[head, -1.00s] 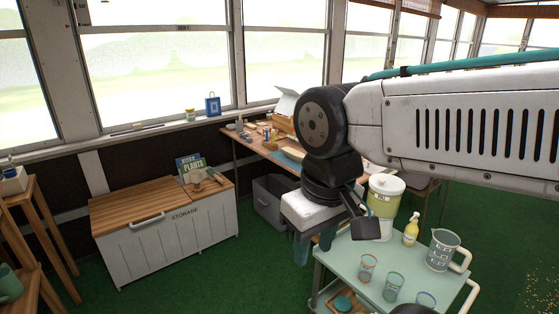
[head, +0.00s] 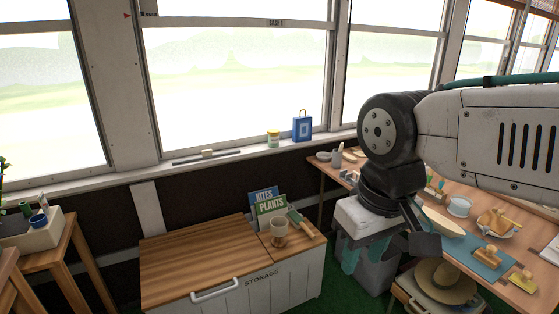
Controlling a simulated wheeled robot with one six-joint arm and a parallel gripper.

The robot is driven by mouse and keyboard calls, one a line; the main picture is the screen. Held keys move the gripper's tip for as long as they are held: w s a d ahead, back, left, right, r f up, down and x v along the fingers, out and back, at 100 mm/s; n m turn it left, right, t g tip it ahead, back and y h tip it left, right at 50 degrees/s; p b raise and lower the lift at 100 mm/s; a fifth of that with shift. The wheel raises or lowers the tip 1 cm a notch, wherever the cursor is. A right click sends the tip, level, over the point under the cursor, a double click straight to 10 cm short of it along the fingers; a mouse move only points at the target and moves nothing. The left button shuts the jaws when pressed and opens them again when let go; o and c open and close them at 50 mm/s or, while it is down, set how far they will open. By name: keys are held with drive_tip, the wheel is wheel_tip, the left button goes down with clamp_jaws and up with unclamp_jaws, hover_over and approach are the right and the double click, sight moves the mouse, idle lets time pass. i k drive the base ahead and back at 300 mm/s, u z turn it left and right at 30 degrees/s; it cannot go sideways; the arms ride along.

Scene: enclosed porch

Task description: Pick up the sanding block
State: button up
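A small pale block (head: 207,153) sits on a long dark strip on the window sill at the left. It may be the sanding block, but it is too small to be sure. Small tan pieces with knobs, one on a blue mat (head: 487,253) and one on a yellow pad (head: 523,278), lie on the work table at the right; I cannot tell what they are. My gripper (head: 366,254) points down in front of the table's left end, its teal fingers apart and nothing seen between them. It is well right of the sill block.
A storage chest (head: 196,254) stands below the window, with a mug (head: 279,232), a trowel and upright books on its lid. A jar (head: 273,139) and a blue lantern-like box (head: 302,126) stand on the sill. A grey bin (head: 372,276) is behind my gripper.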

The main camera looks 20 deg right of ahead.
sight(487, 256)
drive_tip(key=i, duration=1.4)
drive_tip(key=z, duration=3.45)
